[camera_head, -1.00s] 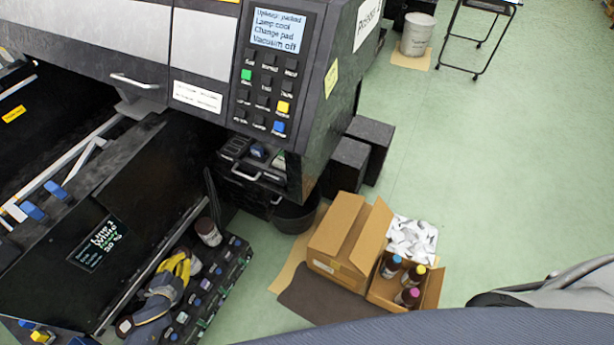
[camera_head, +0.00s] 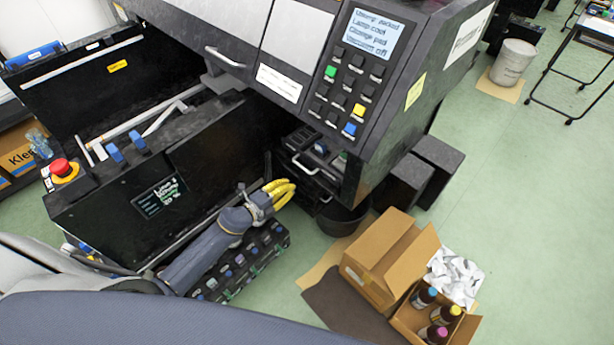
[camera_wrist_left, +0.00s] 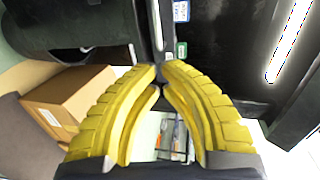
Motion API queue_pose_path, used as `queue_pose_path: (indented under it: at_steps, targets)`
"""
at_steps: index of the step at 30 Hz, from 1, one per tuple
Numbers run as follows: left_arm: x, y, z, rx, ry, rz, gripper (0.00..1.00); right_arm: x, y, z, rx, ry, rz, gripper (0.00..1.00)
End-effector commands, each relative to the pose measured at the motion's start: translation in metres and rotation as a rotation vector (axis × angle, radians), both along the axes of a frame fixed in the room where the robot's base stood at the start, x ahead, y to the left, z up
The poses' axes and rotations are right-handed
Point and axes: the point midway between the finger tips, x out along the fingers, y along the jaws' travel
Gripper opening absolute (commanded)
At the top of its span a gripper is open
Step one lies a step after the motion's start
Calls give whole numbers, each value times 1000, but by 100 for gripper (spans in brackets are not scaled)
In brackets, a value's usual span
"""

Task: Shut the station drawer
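The station drawer (camera_head: 303,164) is a dark unit with a pale handle under the control panel, at the centre of the head view. It stands pulled out, and small blue and green items show in its open top. My left gripper (camera_head: 284,191) has yellow ribbed fingers and is just left of and below the drawer front, apart from it as far as I can see. In the left wrist view its fingertips (camera_wrist_left: 161,72) meet or nearly meet, with nothing seen held. A pale vertical bar shows beyond them. My right gripper is not in view.
Cardboard boxes (camera_head: 385,258) with several bottles are on the floor at the right. Green floor is free farther right.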

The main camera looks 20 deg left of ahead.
Motion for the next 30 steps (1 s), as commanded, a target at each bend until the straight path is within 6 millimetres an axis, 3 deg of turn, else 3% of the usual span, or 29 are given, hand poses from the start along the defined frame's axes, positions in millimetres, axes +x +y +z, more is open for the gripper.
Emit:
queue_pose_path:
  at_steps: [6,15,30]
  targets:
    - [36,-18,-7,-3,-1,2,0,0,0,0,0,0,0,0]
    - [68,-34,-16,-2,1,2,0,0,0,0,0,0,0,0]
    - [80,-40,-20,0,1,0,0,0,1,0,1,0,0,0]
